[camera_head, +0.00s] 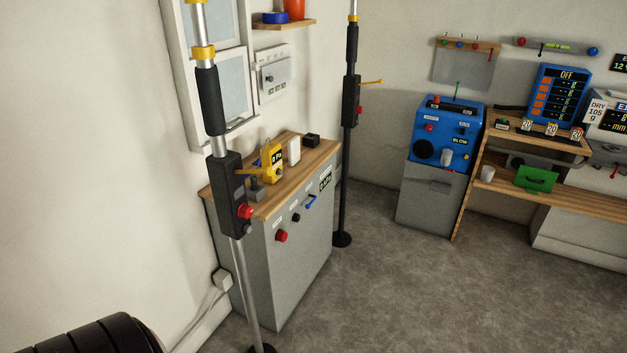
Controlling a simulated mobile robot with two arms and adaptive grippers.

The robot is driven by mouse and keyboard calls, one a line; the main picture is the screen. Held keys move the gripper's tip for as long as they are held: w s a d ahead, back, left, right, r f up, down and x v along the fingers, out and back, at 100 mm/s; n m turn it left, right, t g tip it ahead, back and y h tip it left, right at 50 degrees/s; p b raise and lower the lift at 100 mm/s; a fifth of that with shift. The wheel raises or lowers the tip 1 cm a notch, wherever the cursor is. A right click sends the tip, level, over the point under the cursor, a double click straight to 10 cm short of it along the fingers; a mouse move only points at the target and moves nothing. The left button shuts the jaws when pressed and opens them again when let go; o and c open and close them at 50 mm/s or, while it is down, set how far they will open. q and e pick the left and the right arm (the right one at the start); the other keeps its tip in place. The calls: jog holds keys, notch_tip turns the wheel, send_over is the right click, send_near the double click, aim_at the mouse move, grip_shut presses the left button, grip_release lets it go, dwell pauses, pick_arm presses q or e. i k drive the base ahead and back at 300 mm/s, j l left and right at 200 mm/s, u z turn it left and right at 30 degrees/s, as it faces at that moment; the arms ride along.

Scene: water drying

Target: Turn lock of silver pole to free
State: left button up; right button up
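The silver pole (245,290) stands upright at left, in front of the grey cabinet. It has a yellow collar (202,52), a black sleeve (210,101) and a black lock box (229,190). A short yellow lever (247,171) sticks out to the right near the top of the box, with the yellow meter close behind it. A red knob (246,211) sits low on the box. The pole's foot is partly cut off by the bottom edge. I cannot read any lock marking. Neither of my grippers is in view.
A darker pole (347,190) with its own yellow lever (371,82) stands farther back. The grey cabinet (285,275) carries a yellow meter (272,160). A blue machine (447,130) and a wooden shelf (545,200) stand at right. The middle floor (400,290) is clear.

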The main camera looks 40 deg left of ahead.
aim_at(244, 210)
jog(key=i+l+u, duration=0.1)
jog(key=i+u, duration=0.25)
jog(key=i, duration=0.15)
jog(key=i+l+u, duration=0.35)
jog(key=i, duration=0.15)
jog(key=i+l+u, duration=0.35)
jog(key=i, duration=0.15)
jog(key=j, duration=0.1)
